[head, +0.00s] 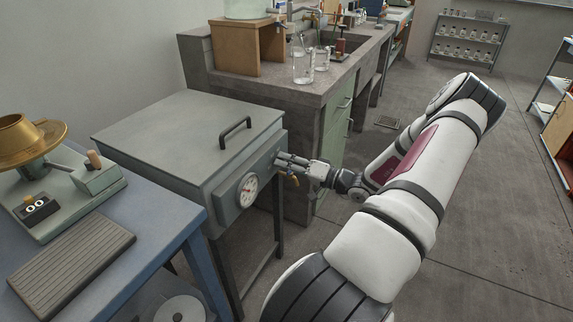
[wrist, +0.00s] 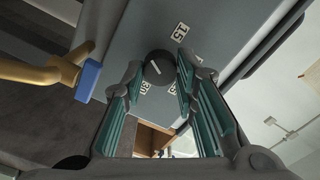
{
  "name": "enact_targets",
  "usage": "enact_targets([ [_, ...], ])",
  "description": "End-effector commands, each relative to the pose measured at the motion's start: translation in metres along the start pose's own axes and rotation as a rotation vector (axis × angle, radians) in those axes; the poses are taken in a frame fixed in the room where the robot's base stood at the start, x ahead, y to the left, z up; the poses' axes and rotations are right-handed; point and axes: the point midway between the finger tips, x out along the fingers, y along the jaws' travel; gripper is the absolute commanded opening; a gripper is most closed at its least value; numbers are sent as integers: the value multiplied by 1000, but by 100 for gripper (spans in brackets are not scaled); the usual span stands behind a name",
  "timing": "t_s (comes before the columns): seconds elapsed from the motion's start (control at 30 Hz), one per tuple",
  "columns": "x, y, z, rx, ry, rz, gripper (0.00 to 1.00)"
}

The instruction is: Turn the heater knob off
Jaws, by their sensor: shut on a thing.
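The heater is a grey box (head: 205,150) with a handle on its lid and a round dial gauge (head: 248,190) on its front. Its dark round knob (wrist: 158,68) shows in the wrist view on the grey front panel, with a pale pointer line and number labels around it, including 15 and 30. My gripper (head: 280,161) reaches the front panel to the right of the gauge. In the wrist view my gripper (wrist: 159,74) has its fingertips on both sides of the knob, shut on it. In the head view the fingers hide the knob.
A brass fitting with a blue end (wrist: 88,80) is close to the left finger. A blue bench (head: 150,220) with a brass-bowl device (head: 25,135) stands at left. Behind is a concrete bench (head: 300,92) with glassware (head: 303,68). Open floor lies at right.

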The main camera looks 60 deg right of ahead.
Motion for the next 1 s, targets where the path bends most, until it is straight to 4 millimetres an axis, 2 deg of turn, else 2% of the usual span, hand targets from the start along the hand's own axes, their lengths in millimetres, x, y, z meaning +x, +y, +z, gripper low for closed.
enact_targets([
  [0.2, 0, 1, 1, 1, -1, 2, 0],
  [0.23, 0, 1, 1, 1, -1, 2, 31],
  [0.3, 0, 1, 1, 1, -1, 2, 47],
  [0.7, -5, 0, 0, 1, 0, 2, 47],
  [0.87, -28, 1, -1, 1, 1, 4, 47],
  [1.0, -57, 1, -1, 0, 2, 4, 47],
])
